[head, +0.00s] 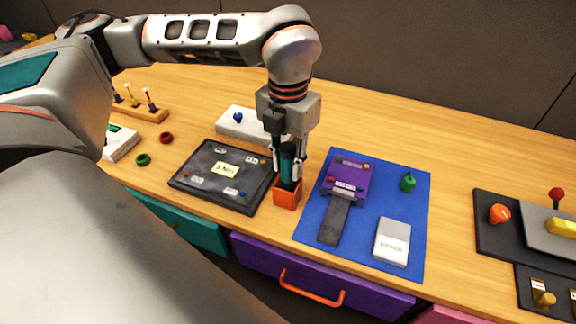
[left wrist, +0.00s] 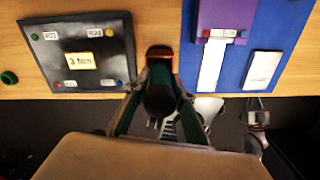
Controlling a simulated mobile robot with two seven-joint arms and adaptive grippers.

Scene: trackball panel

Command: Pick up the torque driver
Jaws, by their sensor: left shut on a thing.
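The torque driver (head: 288,158) is upright, with a dark green handle. Its lower end is at the orange holder (head: 287,194) near the table's front edge; I cannot tell whether it is inside or just above. My left gripper (head: 289,172) points down from above and is shut on the driver's handle, one finger on each side. In the left wrist view the driver's dark round top (left wrist: 160,98) shows between the fingers of my left gripper (left wrist: 157,108), with the orange holder (left wrist: 159,52) behind it.
A black panel (head: 205,195) with a yellow label lies left of the holder. A blue mat (head: 312,222) with a purple device (head: 349,178), a green knob piece (head: 408,182) and a white box (head: 392,241) lies right. A white block (head: 234,124) is behind.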

